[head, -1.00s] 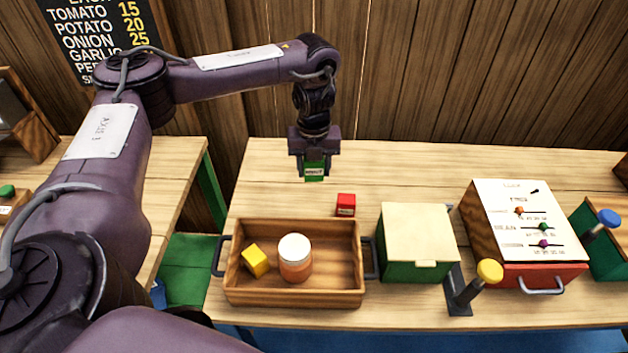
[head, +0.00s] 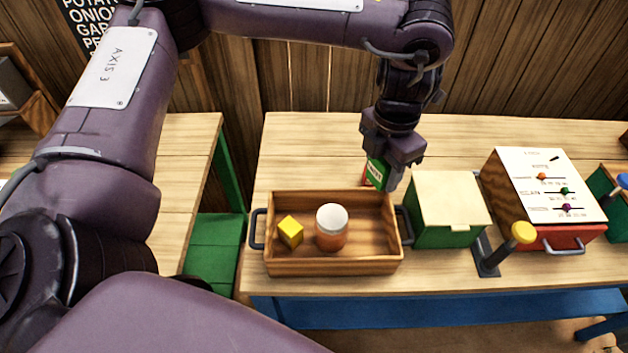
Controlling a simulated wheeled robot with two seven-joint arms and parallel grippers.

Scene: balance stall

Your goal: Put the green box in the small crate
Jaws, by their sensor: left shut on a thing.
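The green box (head: 377,173) is held in my left gripper (head: 383,176), which is shut on it. It hangs slightly tilted above the table, just behind the back right corner of the wooden crate. The small crate (head: 331,267) is an open wooden tray with dark side handles. In it are a yellow cube (head: 290,231) and a jar (head: 331,228) with a white lid, leaving bare floor at the right. My right gripper is not in view.
A red box (head: 367,177) is mostly hidden behind the green box. A green bin with a cream lid (head: 447,208) stands right of the crate. Beyond are a yellow-knobbed lever (head: 522,233) and a slider panel with a red drawer (head: 566,239).

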